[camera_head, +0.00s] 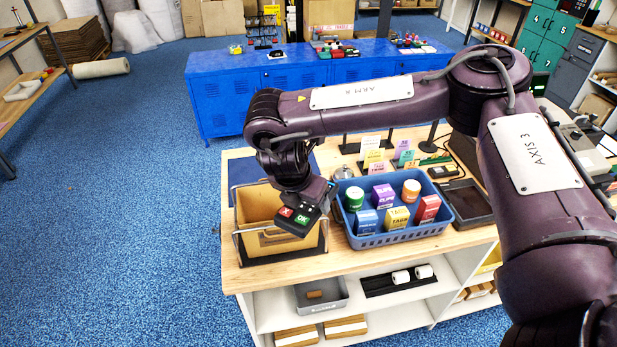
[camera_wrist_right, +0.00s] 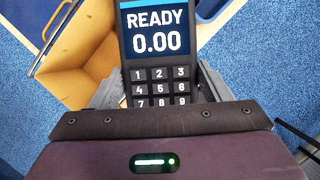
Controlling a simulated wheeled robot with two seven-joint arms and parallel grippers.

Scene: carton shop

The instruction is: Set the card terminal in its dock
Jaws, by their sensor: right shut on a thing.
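The card terminal (camera_head: 297,219) is dark, with red and green keys at its lower end in the head view. In the right wrist view the card terminal (camera_wrist_right: 156,40) shows a screen reading "READY 0.00" above a number pad. My right gripper (camera_head: 318,199) is shut on it, and its grey fingers flank the terminal in the right wrist view (camera_wrist_right: 157,90). The terminal is held tilted, in front of the right part of an open brown box and left of the blue basket. I cannot pick out the dock for certain. My left gripper is not in view.
The brown box (camera_head: 258,204) stands in a wire frame at the counter's left. The blue basket (camera_head: 400,237) holds several small cartons and tubs. A dark tray (camera_head: 474,218) lies right of it. Small sign cards (camera_head: 374,158) stand behind. The wooden counter's front strip (camera_head: 370,260) is bare.

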